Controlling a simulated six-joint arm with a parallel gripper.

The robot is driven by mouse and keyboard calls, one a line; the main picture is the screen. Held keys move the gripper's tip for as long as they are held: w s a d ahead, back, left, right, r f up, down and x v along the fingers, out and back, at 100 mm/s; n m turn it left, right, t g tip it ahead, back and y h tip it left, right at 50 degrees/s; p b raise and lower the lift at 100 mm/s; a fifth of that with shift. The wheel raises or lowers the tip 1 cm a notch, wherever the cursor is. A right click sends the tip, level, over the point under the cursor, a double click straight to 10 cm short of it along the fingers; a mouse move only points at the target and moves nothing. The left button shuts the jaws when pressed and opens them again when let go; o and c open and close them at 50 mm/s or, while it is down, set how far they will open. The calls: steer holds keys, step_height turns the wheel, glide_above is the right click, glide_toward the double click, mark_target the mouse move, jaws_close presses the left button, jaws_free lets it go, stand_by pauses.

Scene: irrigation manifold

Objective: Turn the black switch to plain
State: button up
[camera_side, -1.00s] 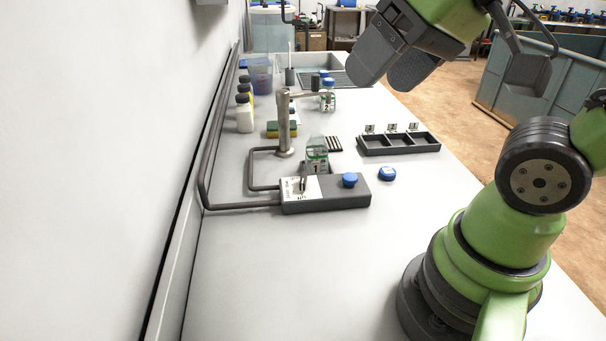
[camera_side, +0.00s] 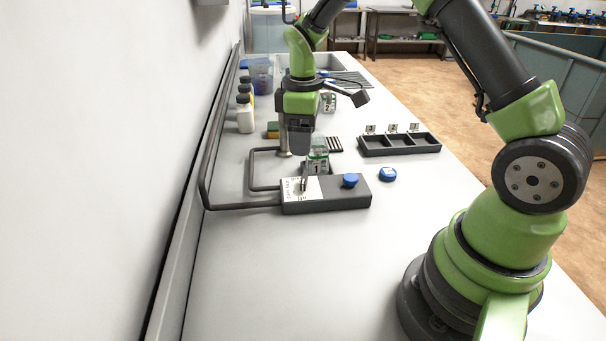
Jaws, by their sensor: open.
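The control box (camera_side: 325,204) is dark grey with a white labelled panel on its left part. The small switch (camera_side: 304,184) stands up from that panel; its label is too small to read and its setting cannot be told. A blue knob (camera_side: 350,180) sits on the right part of the box. My gripper (camera_side: 300,150) points down above and slightly behind the switch, apart from it. Its jaws are open and seen nearly edge-on, with nothing visible between them.
A bottle marked 1 (camera_side: 317,160) stands just behind the box, close to my gripper. A blue cap (camera_side: 388,174) lies to the right. A black tray (camera_side: 399,145) is farther right. White and yellow bottles (camera_side: 245,115) stand by the wall pipe (camera_side: 208,150). The front table is clear.

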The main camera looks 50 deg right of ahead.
mark_target(303, 178)
step_height(303, 178, down, 10)
steer(key=shift+r, duration=0.25)
steer(key=c, duration=0.9)
